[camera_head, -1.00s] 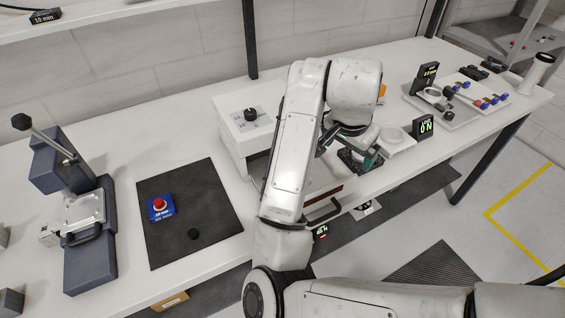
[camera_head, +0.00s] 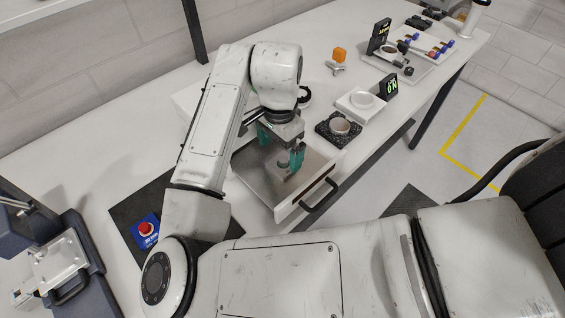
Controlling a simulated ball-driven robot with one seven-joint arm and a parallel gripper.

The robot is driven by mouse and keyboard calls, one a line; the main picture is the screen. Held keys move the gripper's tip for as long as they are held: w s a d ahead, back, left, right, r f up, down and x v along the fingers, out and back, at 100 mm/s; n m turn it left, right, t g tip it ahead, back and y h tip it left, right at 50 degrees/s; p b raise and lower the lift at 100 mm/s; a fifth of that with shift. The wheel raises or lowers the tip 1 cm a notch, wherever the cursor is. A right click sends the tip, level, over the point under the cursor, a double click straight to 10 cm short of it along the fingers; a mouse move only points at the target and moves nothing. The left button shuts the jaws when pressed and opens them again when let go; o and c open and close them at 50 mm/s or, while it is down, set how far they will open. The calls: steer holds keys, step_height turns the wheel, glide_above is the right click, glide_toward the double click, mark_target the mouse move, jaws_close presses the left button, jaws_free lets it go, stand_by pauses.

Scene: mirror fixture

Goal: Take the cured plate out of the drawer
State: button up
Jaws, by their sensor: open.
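The drawer (camera_head: 255,180) is pulled out from the white cabinet on the bench. Its front has a dark bar handle (camera_head: 320,196). My gripper (camera_head: 282,152), with teal fingers, points down over the open drawer and is open. A small grey round piece (camera_head: 284,160) shows between and below the fingers, apparently in the drawer. I cannot tell whether it is the cured plate or whether the fingers touch it. My arm and wrist hide the back of the drawer and most of the cabinet.
A black speckled block (camera_head: 325,136) bearing a pale ring stands just right of the drawer. Beyond it are a white dish stand (camera_head: 358,103), a green-lit display (camera_head: 390,86) and an orange piece (camera_head: 339,54). A blue box with a red button (camera_head: 146,230) is at left.

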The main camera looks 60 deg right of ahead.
mark_target(281, 161)
step_height(281, 161, down, 5)
steer(key=shift+s+d+p, duration=0.1)
steer(key=shift+d+p, duration=0.05)
steer(key=shift+p, duration=0.45)
steer(key=c, duration=1.2)
